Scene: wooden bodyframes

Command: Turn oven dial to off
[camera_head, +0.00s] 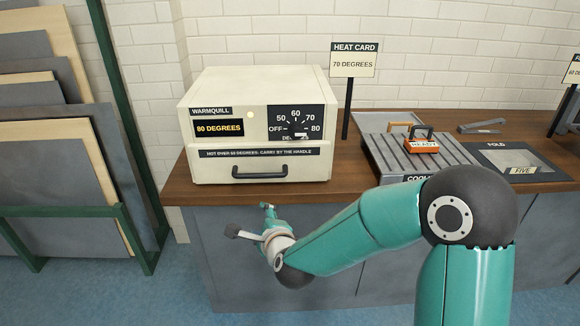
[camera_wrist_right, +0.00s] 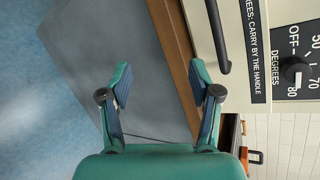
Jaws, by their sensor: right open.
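The oven (camera_head: 215,99) is a cream box on the wooden counter, with a lit display (camera_head: 219,128) reading 80 DEGREES. Its dark dial panel (camera_head: 279,112) is marked OFF, 50, 60, 70 and 80. The black dial (camera_wrist_right: 293,69) shows at the right of the right wrist view, its white mark toward 80. My right gripper (camera_head: 249,220) is open and empty, below and in front of the oven, apart from it. In the right wrist view its spread fingers (camera_wrist_right: 160,78) are left of the oven front. My left gripper is not in view.
A black handle (camera_head: 270,172) sticks out below the dial panel. A heat card sign (camera_head: 354,62) reading 70 DEGREES stands right of the oven. A ribbed rack (camera_head: 378,152) holds an orange READY piece (camera_head: 421,146). Boards (camera_head: 60,165) lean in a green frame at left.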

